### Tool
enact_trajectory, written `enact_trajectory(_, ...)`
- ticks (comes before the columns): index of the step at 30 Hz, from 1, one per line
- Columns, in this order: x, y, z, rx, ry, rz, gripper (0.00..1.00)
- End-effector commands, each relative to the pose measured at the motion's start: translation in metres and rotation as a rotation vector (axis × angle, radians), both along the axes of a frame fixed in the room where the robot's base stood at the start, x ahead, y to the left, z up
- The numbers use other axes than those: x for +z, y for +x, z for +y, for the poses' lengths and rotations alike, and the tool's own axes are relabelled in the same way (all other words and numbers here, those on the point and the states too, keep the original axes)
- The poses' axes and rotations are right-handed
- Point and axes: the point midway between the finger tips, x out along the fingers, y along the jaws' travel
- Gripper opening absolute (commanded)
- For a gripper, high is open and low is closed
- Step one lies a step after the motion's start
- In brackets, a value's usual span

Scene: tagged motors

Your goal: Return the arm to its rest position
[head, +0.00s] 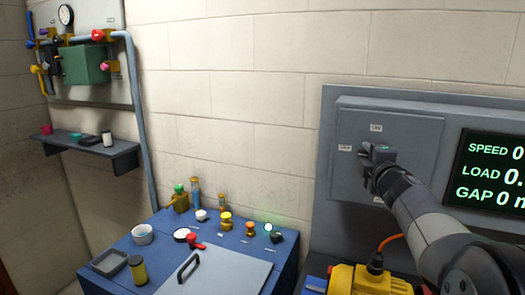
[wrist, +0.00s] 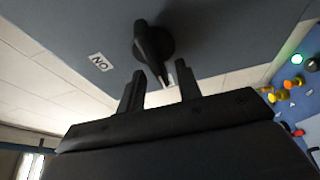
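My gripper (head: 378,158) is at the grey wall panel (head: 350,112), on my arm that reaches up from the lower right. In the wrist view its two dark fingers (wrist: 160,72) stand apart with a gap between them. A black rotary knob (wrist: 152,42) sits on the panel just beyond the fingertips. The knob's narrow handle end points into the gap, and I see no finger closed on it. An ON label (wrist: 101,62) is beside the knob. In the head view the gripper hides most of the knob.
A dark screen (head: 492,170) with green-white text is right of my arm. A yellow motor (head: 365,281) with an orange cable stands below. A blue bench (head: 130,243) at left holds cups, valves and a grey tray (head: 109,262). A wall shelf (head: 95,148) is farther left.

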Motion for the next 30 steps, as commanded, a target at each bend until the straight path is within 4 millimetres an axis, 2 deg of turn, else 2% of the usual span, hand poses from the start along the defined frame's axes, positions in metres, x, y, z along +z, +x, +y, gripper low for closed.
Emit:
enact_trajectory(1, -0.007, -0.002, 0.000, -0.001, 0.038, -0.018, 0.33)
enact_trajectory(13, -0.001, -0.003, -0.001, -0.002, 0.302, -0.129, 0.33)
enact_trajectory(30, 0.004, -0.003, 0.000, -0.001, 0.355, -0.151, 0.33)
